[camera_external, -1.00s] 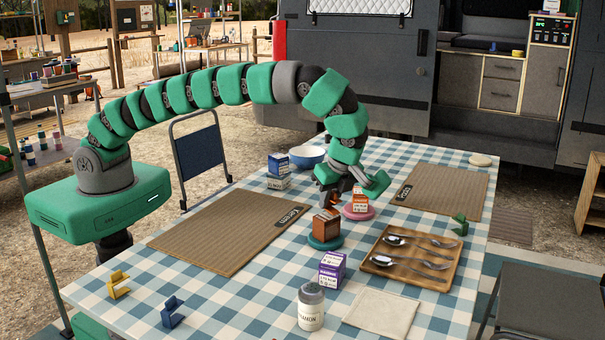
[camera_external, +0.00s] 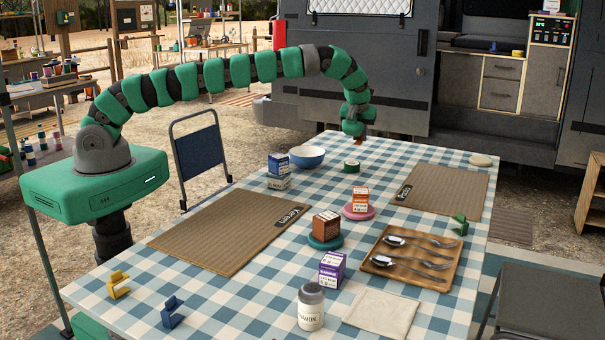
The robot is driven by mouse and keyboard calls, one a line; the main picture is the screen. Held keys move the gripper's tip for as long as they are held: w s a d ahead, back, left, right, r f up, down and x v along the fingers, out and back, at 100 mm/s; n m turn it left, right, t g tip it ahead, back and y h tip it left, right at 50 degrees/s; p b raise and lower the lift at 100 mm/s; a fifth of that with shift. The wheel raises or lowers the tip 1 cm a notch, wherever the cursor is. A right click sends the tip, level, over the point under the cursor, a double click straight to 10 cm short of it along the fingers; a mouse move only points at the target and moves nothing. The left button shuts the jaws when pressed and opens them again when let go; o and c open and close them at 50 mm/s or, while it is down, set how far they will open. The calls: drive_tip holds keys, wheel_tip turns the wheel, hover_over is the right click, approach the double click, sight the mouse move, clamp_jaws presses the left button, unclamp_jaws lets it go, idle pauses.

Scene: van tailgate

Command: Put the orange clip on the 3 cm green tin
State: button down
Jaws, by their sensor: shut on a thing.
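The green tin (camera_external: 352,166) is a low, round tin standing on the checked tablecloth near the far edge, right of the blue bowl. My gripper (camera_external: 358,137) is above the tin, with a gap between them. It is shut on a small orange piece, which looks like the orange clip (camera_external: 360,141). The clip is tiny in this view, and my gripper hides part of it, so its exact tilt cannot be told.
A blue bowl (camera_external: 307,157) and stacked small boxes (camera_external: 279,170) stand left of the tin. An orange box (camera_external: 361,200) on a pink coaster is in front. Yellow (camera_external: 118,286), blue (camera_external: 172,314) and green (camera_external: 460,225) clips lie elsewhere. Cloth around the tin is clear.

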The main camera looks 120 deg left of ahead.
drive_tip(key=m, duration=0.1)
hover_over(353, 162)
drive_tip(key=shift+t, duration=0.3)
drive_tip(key=f, duration=0.9)
drive_tip(key=shift+a+f, duration=0.15)
drive_tip(key=shift+a, duration=0.05)
drive_tip(key=c, duration=1.3)
unclamp_jaws()
drive_tip(key=v, duration=1.2)
